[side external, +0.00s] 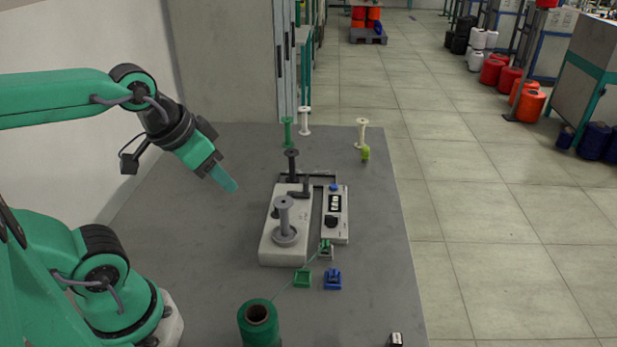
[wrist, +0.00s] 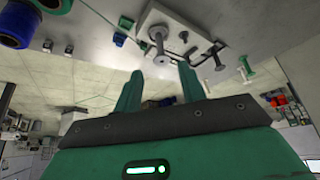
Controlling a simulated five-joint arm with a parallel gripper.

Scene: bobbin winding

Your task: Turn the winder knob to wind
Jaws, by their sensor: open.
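The winder (side external: 283,240) is a pale base on the grey table, with a grey bobbin (side external: 284,218) upright on its front part. A dark post (side external: 291,165) stands at its back. A panel (side external: 334,232) on its right side carries a black knob (side external: 331,222) and a blue button (side external: 335,187). My gripper (side external: 226,181) is open and empty in the air, left of the winder and touching nothing. In the wrist view, my fingers (wrist: 159,72) are apart, with the winder (wrist: 190,22) and the grey bobbin (wrist: 157,42) beyond them. The knob is hard to make out there.
A green thread cone (side external: 259,322) stands at the front, its thread running to the winder's front. Green (side external: 302,278) and blue (side external: 333,280) small blocks lie nearby. Green (side external: 287,132) and white (side external: 304,121) bobbins stand behind, another white bobbin (side external: 362,133) at back right. The table's left is clear.

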